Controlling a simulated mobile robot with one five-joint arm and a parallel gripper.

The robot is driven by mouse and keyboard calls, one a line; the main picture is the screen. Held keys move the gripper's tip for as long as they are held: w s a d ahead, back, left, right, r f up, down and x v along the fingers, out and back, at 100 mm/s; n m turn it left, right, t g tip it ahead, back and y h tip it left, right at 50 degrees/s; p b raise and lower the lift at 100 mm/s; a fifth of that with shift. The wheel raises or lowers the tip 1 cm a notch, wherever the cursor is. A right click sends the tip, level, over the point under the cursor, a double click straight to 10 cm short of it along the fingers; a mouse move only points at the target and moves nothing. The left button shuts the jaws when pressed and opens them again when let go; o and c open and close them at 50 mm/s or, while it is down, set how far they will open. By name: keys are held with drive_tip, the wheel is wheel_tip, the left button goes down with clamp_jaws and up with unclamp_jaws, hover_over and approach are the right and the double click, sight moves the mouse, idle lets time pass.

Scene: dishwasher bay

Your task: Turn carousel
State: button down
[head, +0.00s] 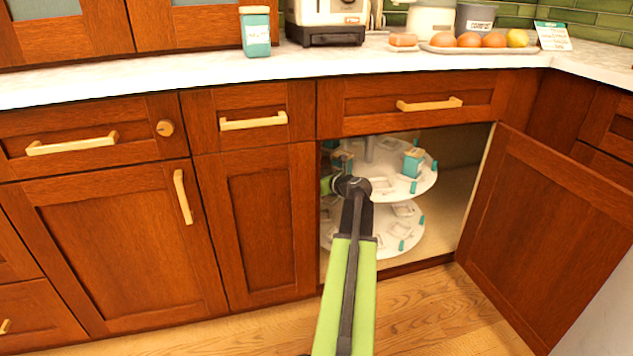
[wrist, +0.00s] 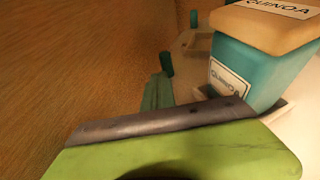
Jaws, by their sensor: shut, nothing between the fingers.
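The carousel stands inside the open lower cabinet, with a round white upper shelf (head: 424,184) and a white lower shelf (head: 412,234). Teal pegs stand along the shelf rims. A teal box (head: 413,163) is on the upper shelf. In the wrist view, a teal quinoa container (wrist: 258,65) with a tan lid stands on the white shelf, and a teal peg (wrist: 166,60) is at the rim. My gripper (wrist: 160,125) is shut and empty, close to the quinoa container. In the head view it is mostly hidden behind my wrist at the cabinet's left side. Contact with the carousel is unclear.
The cabinet door (head: 545,225) stands open to the right. A closed cabinet front (head: 260,220) borders the opening on the left, and a drawer (head: 410,102) is above. The countertop (head: 170,75) holds a teal jar (head: 256,33), a toaster and a tray of eggs.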

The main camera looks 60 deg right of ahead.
drive_tip(key=shift+s+d, duration=0.1)
drive_tip(key=shift+s, duration=0.3)
drive_tip(key=a+p+v, duration=0.2)
drive_tip(key=p+v, duration=0.1)
drive_tip(key=v, duration=1)
drive_tip(key=shift+w+a+f, duration=0.35)
drive_tip(key=shift+a+f, duration=0.05)
